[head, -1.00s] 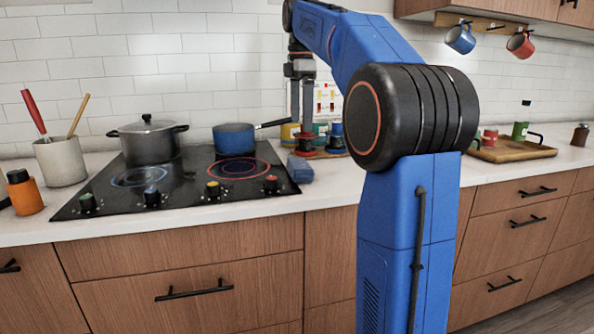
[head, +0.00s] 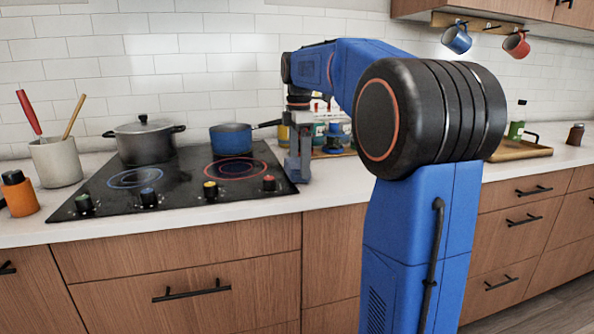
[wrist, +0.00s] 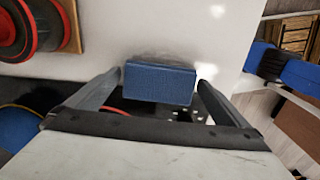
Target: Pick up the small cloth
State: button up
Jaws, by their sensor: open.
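The small cloth (wrist: 158,82) is a folded blue block on the white counter, just right of the cooktop. In the wrist view it lies between the two fingertips of my gripper (wrist: 162,84), with a narrow gap on each side. The gripper is open and holds nothing. In the head view my gripper (head: 298,168) points down at the counter beside the cooktop's right edge. It covers most or all of the cloth there.
The black cooktop (head: 120,198) holds a grey pot (head: 144,145) and a blue saucepan (head: 231,140), whose handle reaches toward my arm. Several jars stand on a wooden board behind my gripper.

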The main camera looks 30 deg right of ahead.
aim_at(299, 163)
jog(key=shift+f, duration=0.7)
jog(key=shift+c, duration=0.6)
jog(key=c, duration=0.6)
jog(key=shift+r, duration=0.1)
notch_tip(299, 163, up, 10)
jog(key=shift+f, duration=0.1)
